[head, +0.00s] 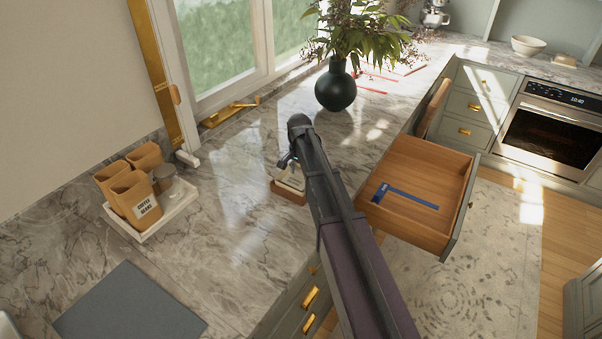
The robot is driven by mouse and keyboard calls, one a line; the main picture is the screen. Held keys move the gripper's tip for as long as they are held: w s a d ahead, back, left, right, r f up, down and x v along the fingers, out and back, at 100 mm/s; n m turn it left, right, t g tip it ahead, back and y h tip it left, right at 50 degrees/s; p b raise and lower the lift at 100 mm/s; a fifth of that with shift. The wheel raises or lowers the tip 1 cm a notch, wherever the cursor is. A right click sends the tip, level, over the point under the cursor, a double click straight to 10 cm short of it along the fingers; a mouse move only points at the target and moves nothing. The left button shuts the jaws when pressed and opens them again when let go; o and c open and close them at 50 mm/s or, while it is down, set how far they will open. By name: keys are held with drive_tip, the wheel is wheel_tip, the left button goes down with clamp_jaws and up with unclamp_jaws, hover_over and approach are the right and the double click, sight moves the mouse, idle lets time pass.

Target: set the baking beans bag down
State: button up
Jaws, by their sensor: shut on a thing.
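My gripper (287,161) is over the marble counter near its front edge, at the end of my dark arm. It is shut on the baking beans bag (288,195), a brown item with a pale upper face, just below the gripper. My arm hides its right side, and I cannot read any lettering on it. I cannot tell whether its underside touches the counter.
A white tray (157,232) at the left holds several brown bags, one marked coffee beans (139,204), and a grey jar (168,180). A dark vase (336,88) stands behind. An open drawer (412,170) juts out at right. Marble around the gripper's left is clear.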

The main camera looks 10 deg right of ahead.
sight(300, 171)
drive_tip(key=shift+f, duration=0.15)
drive_tip(key=o, duration=1.3)
drive_tip(key=shift+o, duration=0.2)
wheel_tip(300, 171, up, 12)
drive_tip(key=p, duration=1.2)
drive_tip(key=s+n, duration=0.9)
drive_tip(key=s, duration=1.6)
drive_tip(key=shift+s+d, duration=0.15)
drive_tip(key=shift+d, duration=0.1)
